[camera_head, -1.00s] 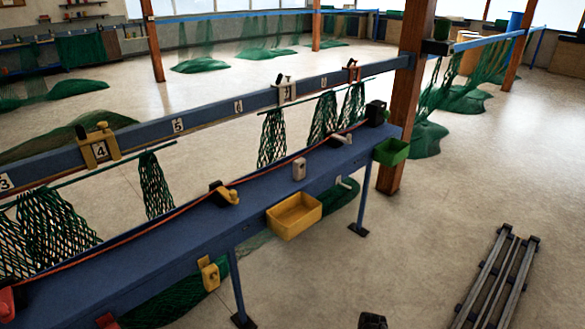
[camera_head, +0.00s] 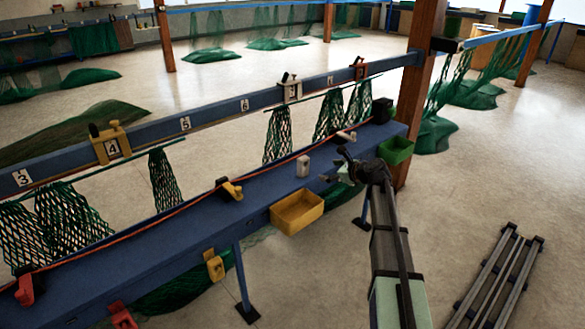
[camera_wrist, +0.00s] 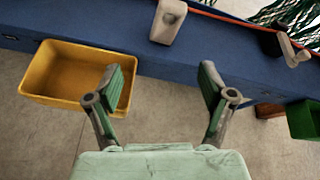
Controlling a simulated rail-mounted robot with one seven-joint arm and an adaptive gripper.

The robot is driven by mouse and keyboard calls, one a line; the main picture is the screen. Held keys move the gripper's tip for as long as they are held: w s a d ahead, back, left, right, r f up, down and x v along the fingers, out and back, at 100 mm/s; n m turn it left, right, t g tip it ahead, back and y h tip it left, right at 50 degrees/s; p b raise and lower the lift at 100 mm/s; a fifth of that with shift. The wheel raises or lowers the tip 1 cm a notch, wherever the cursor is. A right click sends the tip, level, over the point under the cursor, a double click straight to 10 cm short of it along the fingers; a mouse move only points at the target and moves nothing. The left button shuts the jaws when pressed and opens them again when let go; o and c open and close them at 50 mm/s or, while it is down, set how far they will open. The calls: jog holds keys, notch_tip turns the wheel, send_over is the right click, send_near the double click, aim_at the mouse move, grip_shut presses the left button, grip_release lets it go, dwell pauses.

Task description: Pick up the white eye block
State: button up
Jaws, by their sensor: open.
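In the wrist view the block lies ahead of the gap between the fingers. Nothing hides the block.
A yellow bin (camera_head: 297,222) hangs at the bench front (camera_head: 180,247), left of my fingers in the wrist view. A green bin (camera_head: 397,144) is to the right. A pale fitting (camera_wrist: 287,48) lies right of the block. An orange rope and hanging nets run behind.

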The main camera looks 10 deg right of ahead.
jog(key=m, duration=0.2)
jog(key=m+p, duration=0.2)
jog(key=p, duration=0.2)
send_near(304, 166)
jog(key=shift+t, duration=0.3)
jog(key=x, duration=0.5)
jog(key=shift+w+a+r, duration=0.1)
jog(key=shift+a, duration=0.3)
jog(key=x, duration=0.1)
jog(key=p+x, duration=0.1)
jog(key=x, duration=0.1)
jog(key=p+x, duration=0.1)
jog(key=shift+w+d, duration=0.15)
jog(key=shift+w, duration=0.15)
jog(key=shift+w+f, duration=0.25)
jog(key=shift+f, duration=0.2)
